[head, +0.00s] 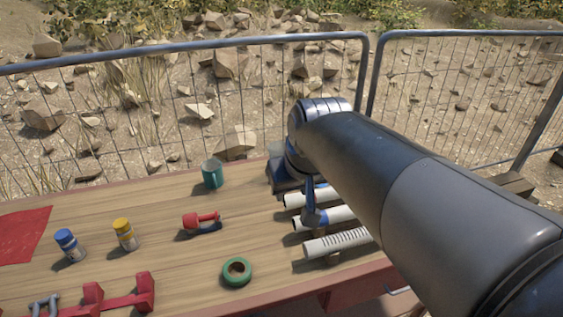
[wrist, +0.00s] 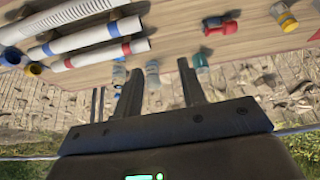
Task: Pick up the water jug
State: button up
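My gripper (wrist: 160,66) is open, its two dark fingers spread apart in the wrist view.
White pipes (head: 338,242) lie on the wooden table (head: 165,212) under my arm. A red tool (head: 201,221), green tape roll (head: 237,271), yellow-capped bottle (head: 125,235) and blue-capped bottle (head: 70,245) are to the left. A metal fence (head: 240,40) stands behind the table.

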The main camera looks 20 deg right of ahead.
jog(key=w+d+f+n, duration=0.1)
jog(key=w+d, duration=0.2)
jog(key=w, duration=0.9)
jog(key=w+d, duration=0.4)
jog(key=w, duration=0.8)
jog(key=w+d+f+g+y, duration=0.1)
jog(key=w+d+f, duration=0.5)
jog(key=w+f, duration=0.25)
jog(key=w+d+f, duration=0.6)
jog(key=w+f, duration=0.2)
jog(key=w, duration=0.2)
jog(key=shift+n, duration=0.4)
jog(key=shift+w+x, duration=0.15)
jog(key=shift+x, duration=2.55)
jog(key=shift+w+x, duration=0.15)
jog(key=shift+x, duration=2.55)
jog(key=shift+r, duration=0.15)
jog(key=shift+c, duration=0.3)
grip_shut()
